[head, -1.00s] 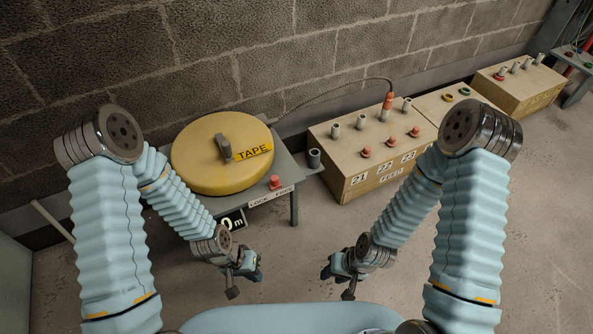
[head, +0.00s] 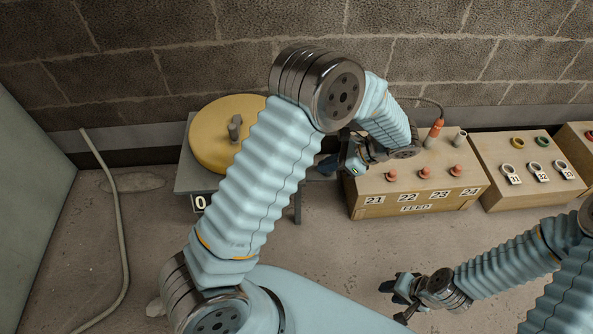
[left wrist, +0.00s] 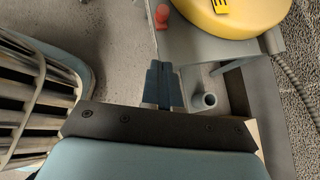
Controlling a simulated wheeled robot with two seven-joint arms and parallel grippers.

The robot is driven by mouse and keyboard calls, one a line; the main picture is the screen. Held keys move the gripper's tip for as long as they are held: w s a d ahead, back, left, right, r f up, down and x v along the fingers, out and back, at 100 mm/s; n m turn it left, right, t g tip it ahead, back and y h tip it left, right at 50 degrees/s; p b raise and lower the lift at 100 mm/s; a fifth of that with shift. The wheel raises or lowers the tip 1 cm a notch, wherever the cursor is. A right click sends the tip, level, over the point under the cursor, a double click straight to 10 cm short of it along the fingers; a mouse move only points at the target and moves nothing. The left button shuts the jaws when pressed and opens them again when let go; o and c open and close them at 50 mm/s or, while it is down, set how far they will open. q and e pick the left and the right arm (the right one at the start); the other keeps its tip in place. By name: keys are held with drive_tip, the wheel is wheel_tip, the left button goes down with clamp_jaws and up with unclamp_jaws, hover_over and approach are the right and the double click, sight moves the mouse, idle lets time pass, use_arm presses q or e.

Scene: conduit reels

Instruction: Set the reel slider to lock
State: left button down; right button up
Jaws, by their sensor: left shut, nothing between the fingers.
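The yellow reel (head: 212,140) sits on a grey table (head: 188,184) against the wall, partly hidden in the head view by my left arm. The red slider knob (left wrist: 163,17) shows in the left wrist view at the edge of the table (left wrist: 200,42); my arm hides it in the head view. My left gripper (head: 324,166) is shut and empty, just right of the table. In the left wrist view its fingertips (left wrist: 162,66) point toward the knob, apart from it. My right gripper (head: 394,292) hangs over the floor; its jaw opening is unclear.
A wooden feed box (head: 400,203) with red knobs stands right of the table. Another box (head: 520,190) with coloured rings is beyond it. A grey tube holder (left wrist: 209,100) lies close beside my left gripper. A pipe (head: 122,235) runs at left.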

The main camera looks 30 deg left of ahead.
use_arm(q)
drive_tip(key=x, duration=0.4)
drive_tip(key=a+r+x, duration=0.1)
drive_tip(key=x, duration=0.7)
drive_tip(key=shift+s+a+r, duration=0.15)
drive_tip(key=shift+s+a, duration=0.2)
drive_tip(key=shift+a, duration=0.4)
drive_tip(key=shift+s+a, duration=0.15)
drive_tip(key=shift+a, duration=0.15)
drive_tip(key=shift+s+a, duration=0.55)
drive_tip(key=shift+a, duration=0.3)
drive_tip(key=shift+s+a, duration=0.55)
drive_tip(key=shift+a, duration=0.3)
